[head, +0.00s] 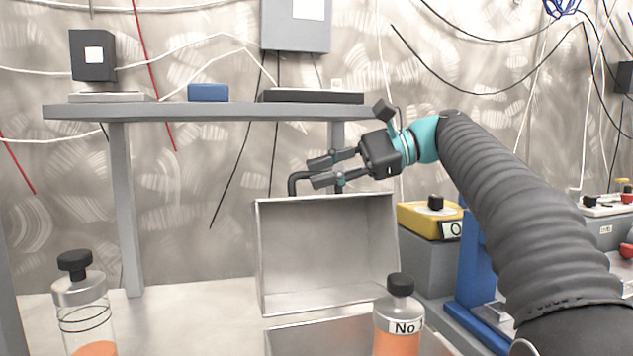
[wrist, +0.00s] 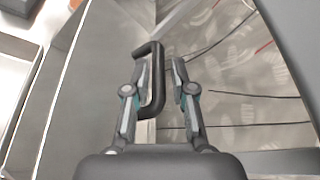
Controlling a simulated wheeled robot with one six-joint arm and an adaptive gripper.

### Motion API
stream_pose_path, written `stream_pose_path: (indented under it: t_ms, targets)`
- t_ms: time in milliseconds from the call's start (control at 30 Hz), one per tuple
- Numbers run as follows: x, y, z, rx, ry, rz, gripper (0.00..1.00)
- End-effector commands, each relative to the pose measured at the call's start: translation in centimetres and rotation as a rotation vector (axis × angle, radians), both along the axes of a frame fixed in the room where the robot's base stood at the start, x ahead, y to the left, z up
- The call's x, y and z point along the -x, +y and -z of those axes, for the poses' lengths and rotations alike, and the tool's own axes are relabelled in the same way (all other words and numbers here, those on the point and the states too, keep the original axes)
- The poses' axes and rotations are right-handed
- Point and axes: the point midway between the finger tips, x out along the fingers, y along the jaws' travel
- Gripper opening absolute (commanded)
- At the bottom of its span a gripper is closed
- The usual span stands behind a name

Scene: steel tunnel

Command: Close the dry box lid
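The dry box lid (head: 325,245) is a grey metal panel with a raised rim, standing upright and open behind the dry box (head: 300,340), whose lower part runs out of the head view. A black bar handle (head: 293,182) shows at the lid's top edge. My gripper (head: 315,173) is just above that edge, reaching in from the right. In the wrist view, the handle (wrist: 159,82) lies between the two fingers of my gripper (wrist: 161,64). The fingers are apart, with a visible gap between the bar and the right finger. The lid (wrist: 85,85) fills the left side there.
A bottle with a black cap and label (head: 398,325) stands in front of the box's right part. Another bottle (head: 82,305) is at the left. A grey shelf (head: 200,111) is behind the lid. A yellow box (head: 425,220) sits to the right, behind my arm.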

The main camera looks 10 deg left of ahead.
Motion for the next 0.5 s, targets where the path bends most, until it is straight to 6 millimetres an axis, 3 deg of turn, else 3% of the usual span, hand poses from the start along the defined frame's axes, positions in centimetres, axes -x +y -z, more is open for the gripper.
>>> stream_pose_path:
  t_ms: [200,500]
  targets:
    - [0.3,1.6,0.6,-0.001,0.001,0.001,0.25]
    - [0.3,1.8,0.6,0.0,0.001,0.002,0.25]
